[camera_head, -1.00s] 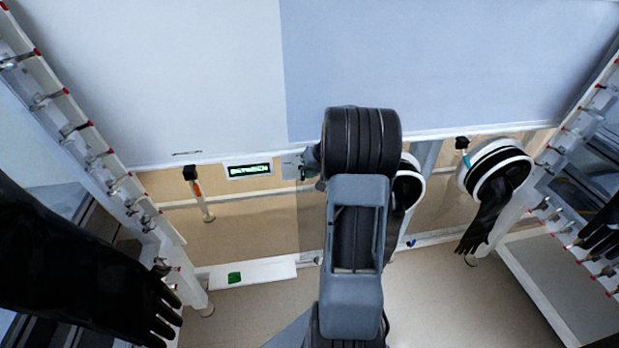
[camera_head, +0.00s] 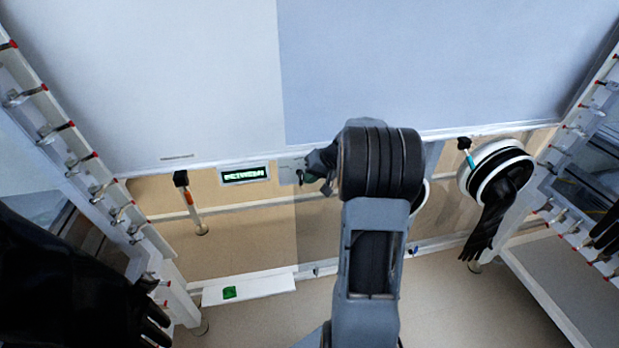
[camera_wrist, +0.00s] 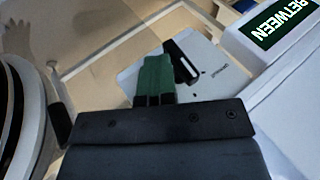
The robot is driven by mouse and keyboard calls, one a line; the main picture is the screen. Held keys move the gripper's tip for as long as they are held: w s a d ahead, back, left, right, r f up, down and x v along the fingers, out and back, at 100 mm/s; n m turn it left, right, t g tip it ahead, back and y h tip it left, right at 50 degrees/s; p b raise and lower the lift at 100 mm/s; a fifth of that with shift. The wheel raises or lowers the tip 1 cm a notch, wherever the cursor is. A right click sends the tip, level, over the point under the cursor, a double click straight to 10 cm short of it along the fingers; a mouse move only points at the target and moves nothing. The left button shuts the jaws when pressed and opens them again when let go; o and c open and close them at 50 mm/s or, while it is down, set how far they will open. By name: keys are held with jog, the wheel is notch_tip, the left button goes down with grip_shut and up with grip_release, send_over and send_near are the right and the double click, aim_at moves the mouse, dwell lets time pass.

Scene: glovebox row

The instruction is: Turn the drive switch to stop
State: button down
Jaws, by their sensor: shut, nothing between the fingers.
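The drive switch (camera_wrist: 181,62) is a black lever with a white mark on a pale plate (camera_wrist: 208,68) in the wrist view. The plate's small lettering is too small to read surely. My gripper (camera_wrist: 156,66) is shut and empty, its green fingers together just left of the lever; I cannot tell whether they touch it. A display (camera_wrist: 284,20) beside the plate reads BETWEEN in the wrist view. In the head view the display (camera_head: 244,175) is left of the plate (camera_head: 289,170), and my gripper (camera_head: 311,178) is at the plate's right edge. The lever is hidden there.
A white ring port with a black glove (camera_head: 488,220) is to the right. Another black glove (camera_head: 80,270) fills the lower left. A white shelf (camera_head: 262,288) with a green button (camera_head: 229,292) is below. Posts with red-tipped clamps line both sides.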

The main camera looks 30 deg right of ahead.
dwell(0.4)
jog(key=p+v, duration=0.2)
jog(key=v, duration=1.2)
jog(key=w+a+f+n+h+b, duration=0.1)
jog(key=w+a+f+b, duration=0.4)
jog(key=f, duration=0.3)
jog(key=shift+w+a+f+n+t, duration=0.25)
jog(key=shift+w+f+n+t, duration=0.05)
jog(key=shift+w+f+t, duration=0.15)
jog(key=shift+a+r, duration=0.1)
jog(key=shift+r, duration=0.05)
